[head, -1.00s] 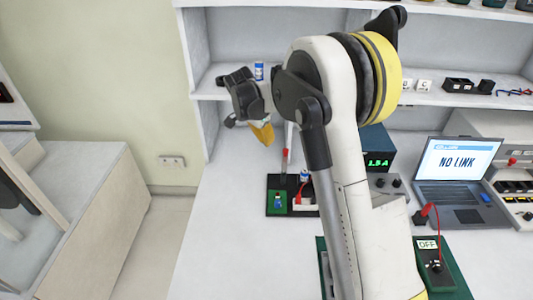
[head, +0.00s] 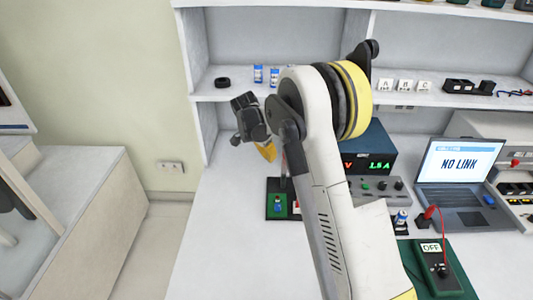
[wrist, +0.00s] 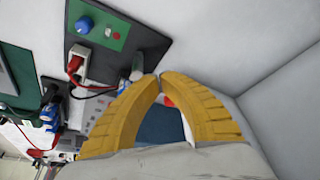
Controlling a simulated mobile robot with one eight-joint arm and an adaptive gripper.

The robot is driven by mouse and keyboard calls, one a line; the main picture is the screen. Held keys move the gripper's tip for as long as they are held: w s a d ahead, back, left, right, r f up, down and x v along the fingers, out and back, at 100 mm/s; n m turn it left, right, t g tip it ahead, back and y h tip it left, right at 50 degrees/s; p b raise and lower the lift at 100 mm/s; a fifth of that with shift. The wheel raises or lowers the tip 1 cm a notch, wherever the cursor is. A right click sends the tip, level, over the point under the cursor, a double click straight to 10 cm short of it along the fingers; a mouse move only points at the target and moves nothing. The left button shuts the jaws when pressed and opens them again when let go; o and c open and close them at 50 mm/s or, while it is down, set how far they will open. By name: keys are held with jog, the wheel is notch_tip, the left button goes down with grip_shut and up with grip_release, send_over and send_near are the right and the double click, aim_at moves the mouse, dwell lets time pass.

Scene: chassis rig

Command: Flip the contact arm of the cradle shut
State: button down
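The cradle's black base (head: 271,185), with a green panel (head: 277,206), sits on the bench. It also shows at the upper left of the wrist view (wrist: 152,42). The contact arm (head: 284,168) stands up from the base, partly hidden by my arm. A red tip (wrist: 168,101), probably the contact arm's, shows between my fingers in the wrist view, beyond them. My gripper (head: 270,156) is above the cradle's back edge, pointing down. In the wrist view its yellow fingertips (wrist: 160,76) meet, with nothing seen held between them. Whether it touches the contact arm, I cannot tell.
A power supply (head: 370,150) stands right of the cradle, behind my arm. A laptop reading NO LINK (head: 458,170) and a meter reading OFF (head: 432,248) are farther right. The shelf (head: 235,95) holds blue cells (head: 258,74). The bench left of the cradle is clear.

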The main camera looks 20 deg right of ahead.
aim_at(283, 162)
jog(key=d+f, duration=0.1)
jog(key=w+d+b, duration=0.1)
jog(key=d, duration=0.1)
jog(key=d+f+b, duration=0.1)
jog(key=shift+w+d+f, duration=0.25)
jog(key=shift+d+f, duration=0.1)
jog(key=shift+d, duration=0.05)
jog(key=shift+d+m+g+p, duration=0.4)
jog(key=shift+d+m, duration=0.1)
jog(key=shift+m, duration=0.7)
jog(key=shift+s+d+r+m+g+p, duration=0.15)
jog(key=shift+d+m+g+p, duration=0.15)
jog(key=shift+m, duration=0.5)
jog(key=shift+s+d+m+g+p, duration=0.4)
jog(key=shift+s+d+m, duration=0.2)
jog(key=shift+m, duration=0.4)
jog(key=shift+s+d+m+g+p, duration=0.3)
jog(key=shift+s+d+m+p, duration=0.25)
jog(key=shift+m, duration=0.45)
jog(key=shift+d, duration=0.15)
jog(key=shift+a, duration=0.2)
